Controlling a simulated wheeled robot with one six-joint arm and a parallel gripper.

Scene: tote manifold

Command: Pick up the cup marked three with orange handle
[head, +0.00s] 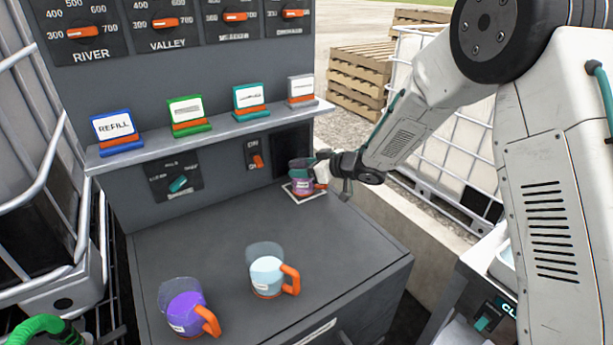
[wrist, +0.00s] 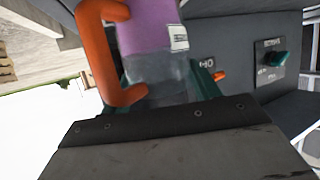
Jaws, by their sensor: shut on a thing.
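My gripper (head: 316,172) is shut on a cup with pink-purple liquid (head: 302,187). The cup is at the white-edged pad (head: 318,196) at the counter's back right; I cannot tell whether it touches the pad. In the wrist view this cup (wrist: 148,28) sits between my teal fingers, with its orange handle (wrist: 93,50) at the left and a small white label too small to read. A violet cup (head: 182,298) and a pale blue cup (head: 266,272), both with orange handles, stand upright at the counter's front. Their marks are unreadable.
The dark counter (head: 215,240) is clear between the front cups and the pad. Above it, a shelf (head: 225,130) holds several coloured cards, one reading REFILL (head: 116,130). A switch (head: 257,160) and a teal knob (head: 178,184) are on the panel. Caged white tanks flank the counter.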

